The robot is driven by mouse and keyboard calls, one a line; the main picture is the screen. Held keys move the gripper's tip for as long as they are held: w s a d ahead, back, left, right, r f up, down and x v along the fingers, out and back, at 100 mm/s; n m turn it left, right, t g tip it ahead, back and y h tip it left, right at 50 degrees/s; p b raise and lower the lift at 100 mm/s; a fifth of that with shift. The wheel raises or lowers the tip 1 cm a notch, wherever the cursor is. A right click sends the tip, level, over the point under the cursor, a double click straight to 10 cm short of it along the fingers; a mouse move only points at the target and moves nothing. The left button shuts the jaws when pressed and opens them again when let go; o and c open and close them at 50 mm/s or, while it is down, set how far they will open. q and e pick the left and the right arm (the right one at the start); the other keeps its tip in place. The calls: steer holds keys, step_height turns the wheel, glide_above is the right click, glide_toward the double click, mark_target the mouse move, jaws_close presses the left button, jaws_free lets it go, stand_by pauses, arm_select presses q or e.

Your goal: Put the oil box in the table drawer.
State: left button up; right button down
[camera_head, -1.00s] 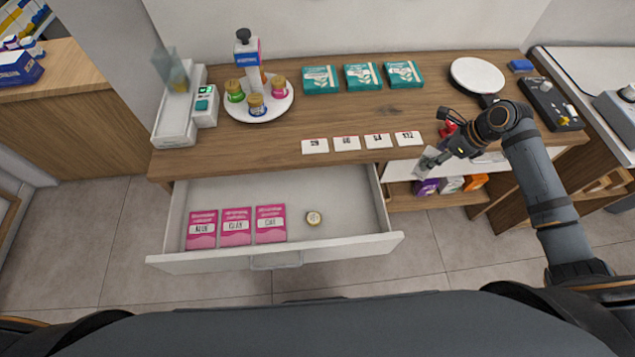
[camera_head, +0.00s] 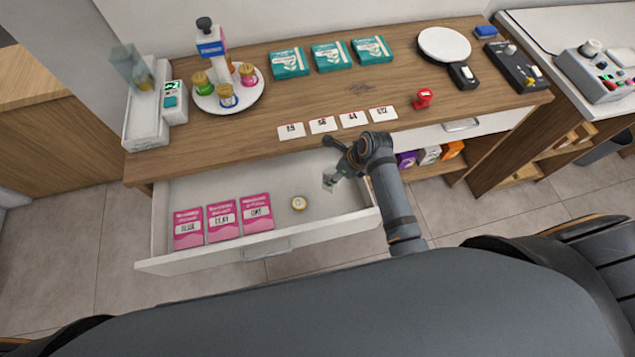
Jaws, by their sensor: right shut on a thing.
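The table drawer (camera_head: 352,222) is pulled open below the wooden counter. My left gripper is not in view.
The counter (camera_head: 250,134) holds three teal boxes (camera_head: 332,56), several white cards (camera_head: 323,124), a red stamp (camera_head: 424,97) and a round white tray (camera_head: 256,103) with small jars and a pump bottle. The drawer's right part has free floor. Shelf boxes (camera_head: 429,155) sit to the right.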

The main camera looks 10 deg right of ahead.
mark_target(334, 186)
step_height(334, 186, down, 8)
steer(key=shift+f, duration=0.25)
steer(key=shift+c, duration=1.9)
jaws_free()
steer(key=shift+r, duration=0.15)
steer(key=v, duration=1.1)
steer(key=shift+d+r+p, duration=0.2)
steer(key=shift+r+p, duration=0.1)
steer(key=shift+r, duration=0.05)
steer(key=shift+s, duration=0.15)
